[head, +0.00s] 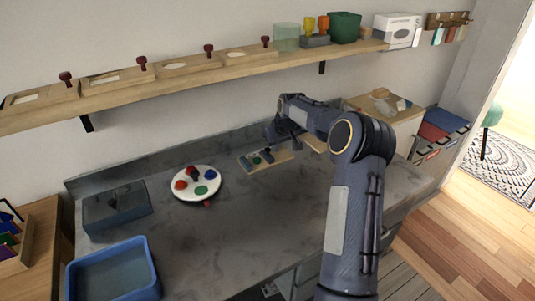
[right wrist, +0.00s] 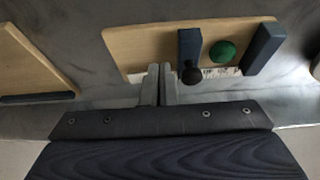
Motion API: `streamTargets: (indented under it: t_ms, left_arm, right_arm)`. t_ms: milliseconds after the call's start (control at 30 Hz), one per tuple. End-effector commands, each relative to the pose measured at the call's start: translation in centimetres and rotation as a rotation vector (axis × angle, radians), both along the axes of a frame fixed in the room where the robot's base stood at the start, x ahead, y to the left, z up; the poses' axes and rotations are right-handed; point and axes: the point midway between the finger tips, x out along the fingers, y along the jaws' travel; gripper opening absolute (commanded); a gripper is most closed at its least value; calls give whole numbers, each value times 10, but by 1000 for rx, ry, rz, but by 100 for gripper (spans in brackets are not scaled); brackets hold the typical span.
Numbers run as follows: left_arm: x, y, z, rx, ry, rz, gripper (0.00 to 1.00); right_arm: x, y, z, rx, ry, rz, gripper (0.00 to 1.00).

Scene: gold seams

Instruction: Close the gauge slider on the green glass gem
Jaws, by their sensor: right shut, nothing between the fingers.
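The gauge is a pale wooden board (right wrist: 140,50) with a scale strip along one edge; in the head view the board (head: 282,157) lies on the grey counter. The green glass gem (right wrist: 222,53) sits on it between the blue-grey slider (right wrist: 190,46) and a fixed blue-grey block (right wrist: 264,48). The slider has a dark round knob (right wrist: 190,73). Narrow gaps show on both sides of the gem (head: 257,160). My right gripper (right wrist: 159,84) is shut and empty, just left of the slider in the wrist view, apart from the knob. My left gripper is out of view.
A white plate (head: 182,195) with several coloured gems stands left of the gauge. A grey box (head: 117,206) and a blue bin (head: 112,268) are at the left. A shelf (head: 185,75) runs above. Another wooden board (right wrist: 28,65) lies beside the gauge.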

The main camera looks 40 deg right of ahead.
Motion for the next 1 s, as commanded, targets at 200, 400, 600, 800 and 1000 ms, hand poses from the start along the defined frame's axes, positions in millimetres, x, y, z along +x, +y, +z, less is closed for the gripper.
streamTargets:
  t_ms: [200,400,600,800,1000]
  left_arm:
    - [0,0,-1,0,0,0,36]
    - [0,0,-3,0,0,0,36]
    - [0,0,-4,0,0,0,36]
    - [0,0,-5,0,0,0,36]
    - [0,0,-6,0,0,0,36]
  right_arm:
    - [1,4,0,-1,-1,0,0]
    - [1,8,0,-1,0,-1,0]
    - [1,12,0,-1,0,0,0]
    - [2,17,0,0,0,0,0]
    - [2,20,0,0,0,-1,0]
